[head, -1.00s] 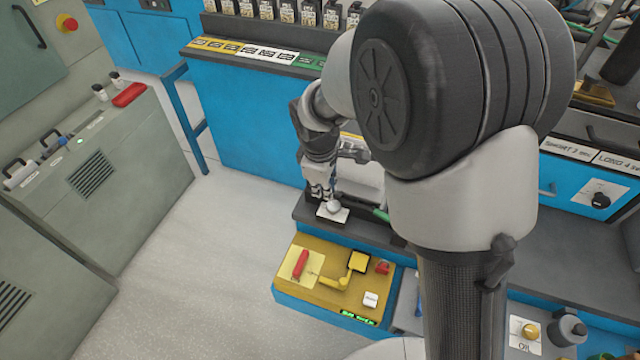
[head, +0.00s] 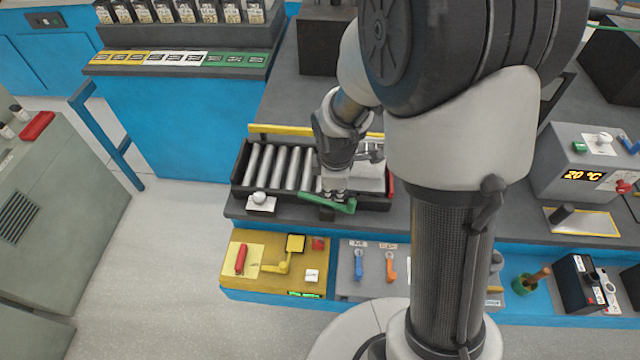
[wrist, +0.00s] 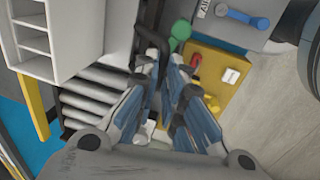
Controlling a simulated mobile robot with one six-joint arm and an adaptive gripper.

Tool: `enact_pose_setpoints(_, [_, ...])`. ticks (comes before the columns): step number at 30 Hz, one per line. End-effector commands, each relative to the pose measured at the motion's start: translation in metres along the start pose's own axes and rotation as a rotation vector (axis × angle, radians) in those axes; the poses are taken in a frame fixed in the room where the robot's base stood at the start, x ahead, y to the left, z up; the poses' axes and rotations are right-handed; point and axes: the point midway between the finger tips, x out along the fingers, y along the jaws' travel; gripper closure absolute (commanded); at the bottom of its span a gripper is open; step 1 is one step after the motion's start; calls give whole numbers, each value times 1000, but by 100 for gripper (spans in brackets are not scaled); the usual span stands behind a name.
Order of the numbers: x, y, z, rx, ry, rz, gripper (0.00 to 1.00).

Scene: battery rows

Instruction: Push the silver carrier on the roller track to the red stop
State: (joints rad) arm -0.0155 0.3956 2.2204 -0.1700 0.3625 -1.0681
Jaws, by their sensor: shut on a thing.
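The silver carrier (head: 371,178) is a pale grey box at the right end of the roller track (head: 243,163), partly hidden by my arm. In the wrist view the carrier (wrist: 52,38) shows as a pale box with open compartments. The red stop (head: 391,184) stands at the track's right end, close to the carrier; I cannot tell if they touch. My gripper (head: 335,194) is low at the track's front edge, left of the carrier, beside a green lever (head: 340,207).
A white ball knob (head: 260,198) is in front of the track's left part. A yellow panel (head: 232,272) and blue and orange levers (head: 390,268) lie below. A yellow bar (head: 270,129) runs behind the track. The rollers at left are bare.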

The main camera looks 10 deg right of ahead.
Motion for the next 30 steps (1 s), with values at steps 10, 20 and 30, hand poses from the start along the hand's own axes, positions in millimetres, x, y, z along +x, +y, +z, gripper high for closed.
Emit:
enact_pose_setpoints(10, [2,-3,9,-2,-4,-8,100])
enact_pose_setpoints(20, [2,-4,10,-1,-6,-11,84])
enact_pose_setpoints(30, [1,-2,8,-1,-2,-5,70])
